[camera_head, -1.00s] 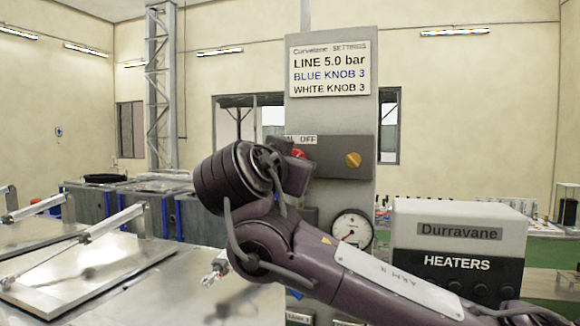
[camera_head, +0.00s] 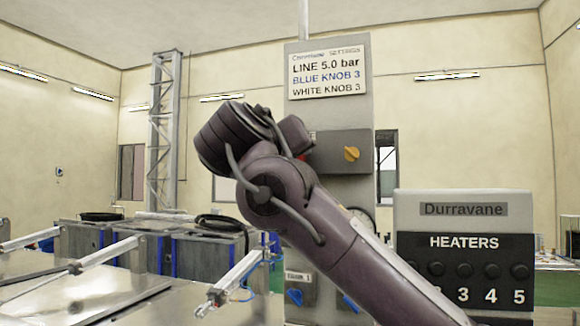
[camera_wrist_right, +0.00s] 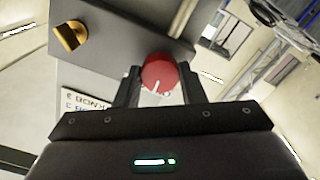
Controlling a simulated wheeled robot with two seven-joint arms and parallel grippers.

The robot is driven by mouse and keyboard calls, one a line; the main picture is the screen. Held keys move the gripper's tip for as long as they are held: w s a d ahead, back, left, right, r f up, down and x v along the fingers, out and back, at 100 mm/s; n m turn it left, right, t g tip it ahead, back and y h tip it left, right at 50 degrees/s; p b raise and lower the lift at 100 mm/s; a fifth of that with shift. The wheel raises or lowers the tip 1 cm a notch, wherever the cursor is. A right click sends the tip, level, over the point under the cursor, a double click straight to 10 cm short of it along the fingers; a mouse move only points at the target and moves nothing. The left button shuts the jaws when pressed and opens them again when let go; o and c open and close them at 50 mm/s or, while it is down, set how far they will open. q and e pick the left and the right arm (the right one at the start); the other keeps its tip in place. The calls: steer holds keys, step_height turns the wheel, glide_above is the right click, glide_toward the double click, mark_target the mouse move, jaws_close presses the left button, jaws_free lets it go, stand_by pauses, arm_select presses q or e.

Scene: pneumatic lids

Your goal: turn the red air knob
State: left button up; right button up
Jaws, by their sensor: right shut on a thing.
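The red air knob (camera_wrist_right: 160,74) sits on the grey switch box in the right wrist view, with a white pointer mark near its lower edge. My right gripper (camera_wrist_right: 158,88) has one finger on each side of the knob and is shut on it. In the head view only a small red sliver of the knob (camera_head: 303,157) shows; my right arm hides the rest, along with the fingertips. My left gripper is not in view.
An orange knob (camera_head: 352,154) sits right of the red one on the switch box (camera_head: 330,160). Two blue knobs (camera_head: 295,297) are low on the panel. A heater box (camera_head: 463,210) stands at right. Metal lids with pneumatic cylinders (camera_head: 100,256) lie at left.

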steer(key=n, duration=0.3)
steer(key=shift+n, duration=0.4)
steer(key=shift+n+b, duration=0.3)
steer(key=shift+n, duration=2)
steer(key=o, duration=1)
